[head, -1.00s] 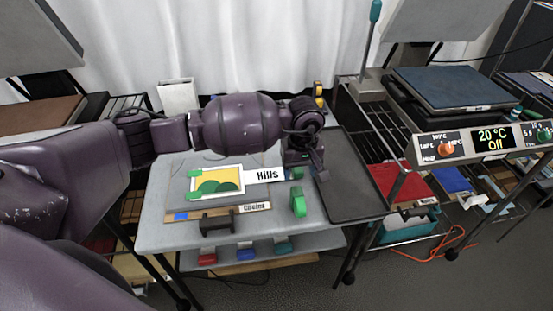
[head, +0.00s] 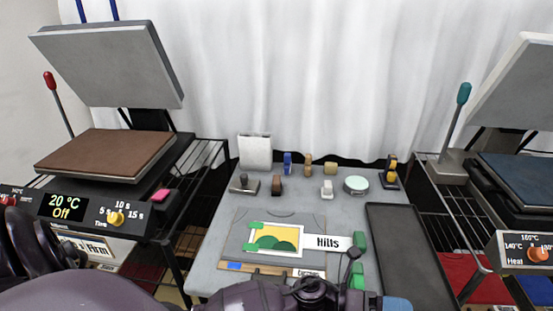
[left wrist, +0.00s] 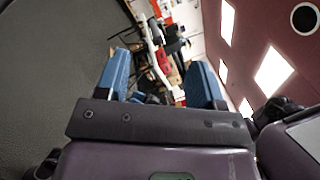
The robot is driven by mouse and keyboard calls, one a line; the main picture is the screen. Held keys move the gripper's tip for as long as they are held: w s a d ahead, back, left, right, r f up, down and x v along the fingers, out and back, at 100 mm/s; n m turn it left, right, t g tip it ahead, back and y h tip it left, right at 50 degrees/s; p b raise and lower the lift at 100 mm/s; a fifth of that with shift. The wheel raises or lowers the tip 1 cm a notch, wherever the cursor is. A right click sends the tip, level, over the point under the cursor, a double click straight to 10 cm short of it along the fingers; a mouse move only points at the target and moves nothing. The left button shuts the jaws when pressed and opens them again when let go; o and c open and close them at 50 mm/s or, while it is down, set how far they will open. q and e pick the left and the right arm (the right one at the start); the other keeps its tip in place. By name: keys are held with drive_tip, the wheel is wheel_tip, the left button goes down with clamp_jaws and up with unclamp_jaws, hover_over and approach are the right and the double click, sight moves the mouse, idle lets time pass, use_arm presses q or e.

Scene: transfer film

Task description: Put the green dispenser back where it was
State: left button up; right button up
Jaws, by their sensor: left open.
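In the head view a green item (head: 360,241), which looks like a dispenser, stands at the right end of the white "Hills" strip (head: 328,242). A second green item (head: 357,274) is nearer me, partly hidden by my arm. I cannot tell which is the task's dispenser. My left arm crosses the bottom of the head view, and a blue finger (head: 397,304) of its gripper shows near the tray. In the left wrist view the left gripper (left wrist: 162,72) is open, with nothing between its blue fingers. My right gripper is not in view.
A grey table (head: 215,270) holds a shirt with a hills picture (head: 275,237). A black tray (head: 402,255) lies right. Heat presses flank the table.

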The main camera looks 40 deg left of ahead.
use_arm(q)
drive_tip(key=s+a+f+n+t+y, duration=0.1)
drive_tip(key=a+f+n+t+y, duration=0.45)
drive_tip(key=n, duration=0.55)
drive_tip(key=s+a+f+n+t+y, duration=0.2)
drive_tip(key=a+n+t+y, duration=0.1)
drive_tip(key=a+n+y, duration=0.65)
drive_tip(key=s+a+f+n+g+y, duration=0.3)
drive_tip(key=s+a+f+n+g, duration=0.3)
drive_tip(key=n, duration=1)
drive_tip(key=s+a+f, duration=0.2)
drive_tip(key=s+f, duration=0.2)
drive_tip(key=s, duration=0.2)
drive_tip(key=shift+s+f, duration=0.3)
